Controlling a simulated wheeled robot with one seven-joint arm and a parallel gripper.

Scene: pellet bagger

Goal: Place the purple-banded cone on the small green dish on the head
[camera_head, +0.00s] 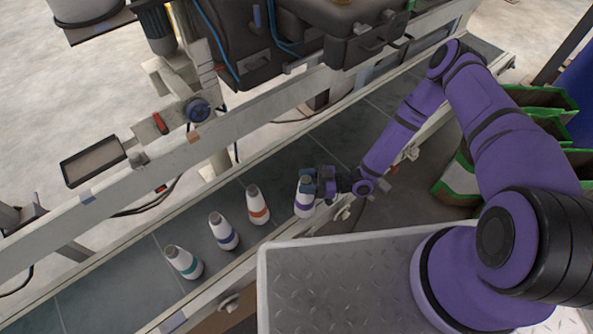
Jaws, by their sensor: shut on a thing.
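The purple-banded cone (304,205) is white with a grey top and a purple band. It is upright over the near edge of the conveyor, at the right end of a row of cones. My gripper (308,186) reaches it from the right and is shut on its upper part, partly hiding it. I cannot tell whether its base touches the belt. I cannot make out the small green dish for certain; a small green bit (411,5) shows at the top edge on the dark machine.
An orange-banded cone (258,205), a blue-banded cone (223,231) and a teal-banded cone (184,262) stand on the conveyor belt (100,294). The rail (235,124) and the dark machine (345,22) lie behind.

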